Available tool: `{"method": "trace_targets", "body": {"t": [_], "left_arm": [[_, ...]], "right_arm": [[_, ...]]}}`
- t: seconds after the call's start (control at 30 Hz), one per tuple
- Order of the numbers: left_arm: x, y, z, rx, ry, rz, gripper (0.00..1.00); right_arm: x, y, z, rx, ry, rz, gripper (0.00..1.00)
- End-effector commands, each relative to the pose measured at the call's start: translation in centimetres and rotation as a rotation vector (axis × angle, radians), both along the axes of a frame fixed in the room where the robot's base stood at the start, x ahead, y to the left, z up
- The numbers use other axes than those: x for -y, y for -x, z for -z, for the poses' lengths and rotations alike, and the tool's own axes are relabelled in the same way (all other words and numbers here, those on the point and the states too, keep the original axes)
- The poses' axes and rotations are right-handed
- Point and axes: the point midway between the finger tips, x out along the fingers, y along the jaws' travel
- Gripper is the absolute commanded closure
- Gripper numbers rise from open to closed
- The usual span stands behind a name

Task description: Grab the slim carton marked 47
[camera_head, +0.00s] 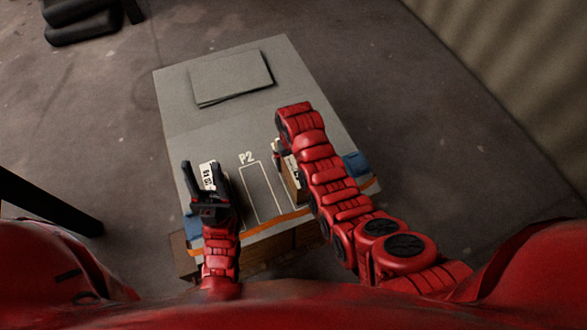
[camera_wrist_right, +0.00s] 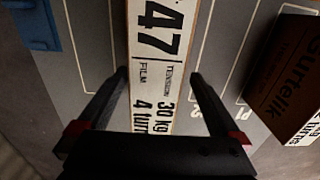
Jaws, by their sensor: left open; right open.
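The slim carton marked 47 (camera_wrist_right: 152,65) shows its white label, reading 47, FILM and 30 kg, in the right wrist view. My right gripper (camera_wrist_right: 158,78) is open, with one finger on each side of this carton; I cannot tell whether they touch it. In the head view a brown carton with a white label (camera_head: 291,188) is partly hidden by my right arm, which also covers most of my right gripper (camera_head: 281,150). My left gripper (camera_head: 203,168) is open at the left, its fingers either side of another white-labelled carton (camera_head: 208,175) in the picture.
A grey table (camera_head: 185,110) carries white outlines, one marked P2 (camera_head: 247,158). A flat grey panel (camera_head: 232,77) lies at its far end. A blue object (camera_head: 357,163) is at the table's right edge.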

Motion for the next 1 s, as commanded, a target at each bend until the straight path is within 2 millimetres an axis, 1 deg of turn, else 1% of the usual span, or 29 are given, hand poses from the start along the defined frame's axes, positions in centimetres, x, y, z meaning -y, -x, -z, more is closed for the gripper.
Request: {"method": "trace_targets", "body": {"t": [0.17, 0.37, 0.5, 0.6, 0.97, 1.0], "left_arm": [[0.0, 0.0, -0.5, 0.000, 0.000, 0.000, 0.50], [0.0, 0.0, -1.0, 0.000, 0.000, 0.000, 0.50], [0.0, 0.0, -0.7, 0.000, 0.000, 0.000, 0.50], [0.0, 0.0, -0.7, 0.000, 0.000, 0.000, 0.50], [0.0, 0.0, -0.6, 0.000, 0.000, 0.000, 0.50], [0.0, 0.0, -0.7, 0.000, 0.000, 0.000, 0.50]], "right_arm": [[0.2, -0.1, 0.9, -0.002, 0.002, 0.000, 0.00], [0.5, -0.3, 2.8, -0.002, 0.001, -0.001, 0.00], [0.4, -0.3, 4.2, -0.001, 0.000, -0.003, 0.00], [0.4, -0.3, 4.8, -0.002, 0.001, -0.002, 0.00], [0.4, -0.4, 5.1, 0.003, -0.001, -0.001, 0.00], [0.4, -0.4, 5.1, 0.003, -0.001, -0.001, 0.04]]}}
